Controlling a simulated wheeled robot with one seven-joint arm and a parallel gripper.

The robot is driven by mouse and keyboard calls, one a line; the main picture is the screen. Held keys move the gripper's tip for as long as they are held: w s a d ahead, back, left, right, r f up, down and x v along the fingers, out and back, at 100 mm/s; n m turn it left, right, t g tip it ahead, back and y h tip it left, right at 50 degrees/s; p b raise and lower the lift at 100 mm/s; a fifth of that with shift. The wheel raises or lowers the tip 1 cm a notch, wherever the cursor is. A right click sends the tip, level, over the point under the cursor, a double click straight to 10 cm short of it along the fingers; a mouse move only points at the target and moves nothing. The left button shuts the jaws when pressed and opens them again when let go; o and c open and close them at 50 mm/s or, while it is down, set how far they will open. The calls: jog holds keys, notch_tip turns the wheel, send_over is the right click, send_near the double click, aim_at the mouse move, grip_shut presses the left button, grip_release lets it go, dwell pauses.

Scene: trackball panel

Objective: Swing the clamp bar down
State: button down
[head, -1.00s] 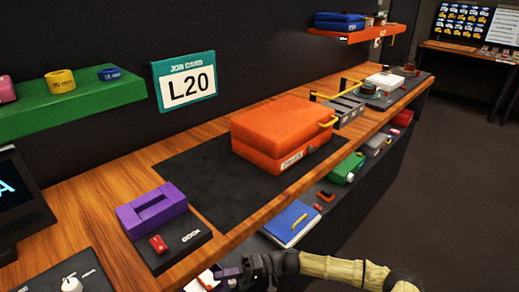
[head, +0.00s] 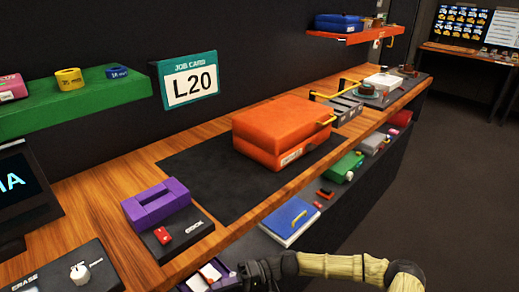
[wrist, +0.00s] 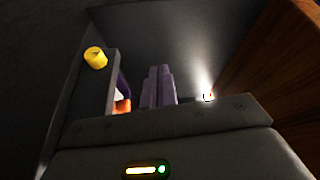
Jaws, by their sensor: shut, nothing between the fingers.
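A yellow bar (head: 322,96) with dark posts stands by the grey slotted box (head: 346,110) at the far part of the bench; it may be the clamp bar, but it is too small to be sure. It looks raised above the box. My gripper (wrist: 158,88) shows in the wrist view as two purplish fingers side by side, shut and empty. In the head view my arm is low at the bottom, in front of the bench's front edge and far from the yellow bar; the fingertips are not clear there.
An orange case (head: 283,128) lies on the dark mat (head: 195,168). A purple block (head: 156,203) and a red trackball-like part (head: 163,236) sit nearer. A lower shelf holds a blue binder (head: 290,220) and a green box (head: 346,166). Open floor (head: 450,170) lies to the right.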

jog(key=s+d+f+h, duration=0.5)
jog(key=s+d+h, duration=0.2)
jog(key=d+h, duration=0.15)
jog(key=w+d+r+m+t+h, duration=0.2)
jog(key=d+r+m+t+h, duration=0.15)
jog(key=d+r+h, duration=0.6)
jog(key=s+d+r+m+t+y, duration=0.1)
jog(key=d+r+m+t, duration=0.2)
jog(key=d+r+t, duration=0.45)
notch_tip(320, 180, up, 27)
jog(key=g+p, duration=0.2)
jog(key=p, duration=2.2)
jog(key=shift+s+f, duration=0.15)
jog(key=shift+f, duration=0.05)
jog(key=shift+n, duration=0.25)
